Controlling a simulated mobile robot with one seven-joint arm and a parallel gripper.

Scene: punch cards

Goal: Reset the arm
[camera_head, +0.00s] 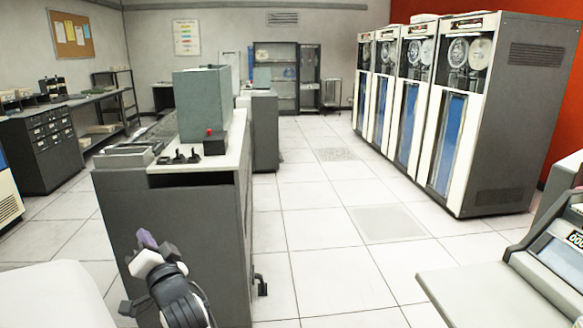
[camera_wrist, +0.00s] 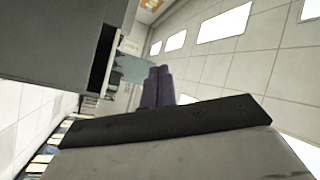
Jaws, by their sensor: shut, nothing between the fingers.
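My gripper (camera_head: 147,239) shows at the lower left in the head view, with purple fingers on a white and black wrist. It is in front of the near end of a grey card machine (camera_head: 190,225). In the wrist view my gripper (camera_wrist: 158,86) has its two purple fingers side by side and touching, with nothing between them. The wrist view is turned on its side, with a large dark grey body along the upper left and bright ceiling panels at the upper right. My arm hides part of the machine's lower front in the head view.
The card machine has a white top with a red button (camera_head: 209,131) and small black levers. Tall tape cabinets (camera_head: 510,120) stand in a row at the right. A grey console (camera_head: 545,270) is at the lower right. The tiled floor (camera_head: 320,235) between them is clear.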

